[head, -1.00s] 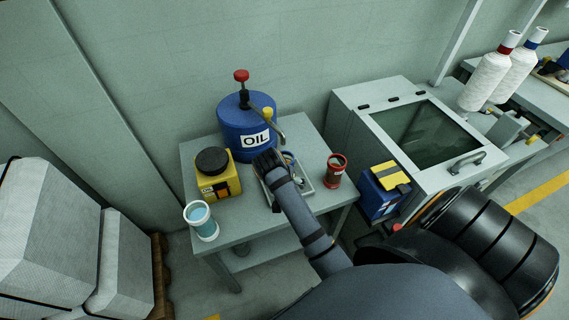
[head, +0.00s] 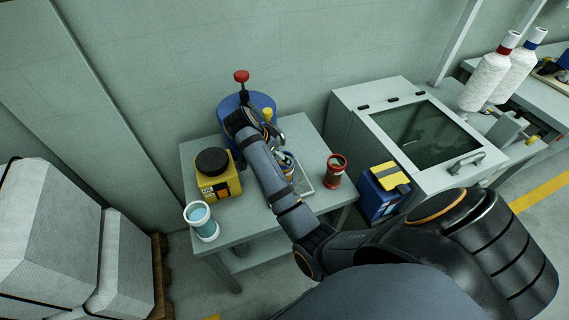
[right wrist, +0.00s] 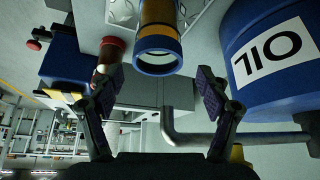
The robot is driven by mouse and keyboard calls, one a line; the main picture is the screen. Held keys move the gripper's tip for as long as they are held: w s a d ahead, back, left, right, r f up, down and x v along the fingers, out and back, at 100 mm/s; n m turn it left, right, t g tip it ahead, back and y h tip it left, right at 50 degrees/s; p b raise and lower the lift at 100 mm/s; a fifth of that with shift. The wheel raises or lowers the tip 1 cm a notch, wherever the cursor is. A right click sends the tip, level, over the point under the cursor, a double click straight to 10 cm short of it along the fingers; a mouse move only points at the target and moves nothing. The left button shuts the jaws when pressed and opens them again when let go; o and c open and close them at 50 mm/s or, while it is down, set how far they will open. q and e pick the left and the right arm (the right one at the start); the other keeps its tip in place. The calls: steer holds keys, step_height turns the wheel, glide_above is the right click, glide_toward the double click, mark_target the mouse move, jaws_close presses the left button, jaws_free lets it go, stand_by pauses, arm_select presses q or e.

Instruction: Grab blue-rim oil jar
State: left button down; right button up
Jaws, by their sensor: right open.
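The blue-rim oil jar (right wrist: 158,52) has amber sides and a blue ring at its mouth. It shows at the upper middle of the right wrist view, upside down there. My right gripper (right wrist: 158,78) is open, with one finger on each side of the jar's line and no visible contact. My left gripper is out of view.
A large blue OIL drum (right wrist: 268,50) with a pump and metal spout (right wrist: 188,139) is close beside the right gripper. A yellow can (head: 219,185) stands left on the table (head: 247,217). A blue box (head: 384,192) and a grey cabinet (head: 375,120) are at right.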

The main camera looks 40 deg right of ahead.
steer(key=x, duration=0.2)
steer(key=p+x, duration=0.1)
steer(key=x, duration=0.2)
steer(key=shift+s+d+f, duration=0.1)
steer(key=shift+s+f, duration=0.05)
steer(key=shift+c, duration=1)
jaws_close()
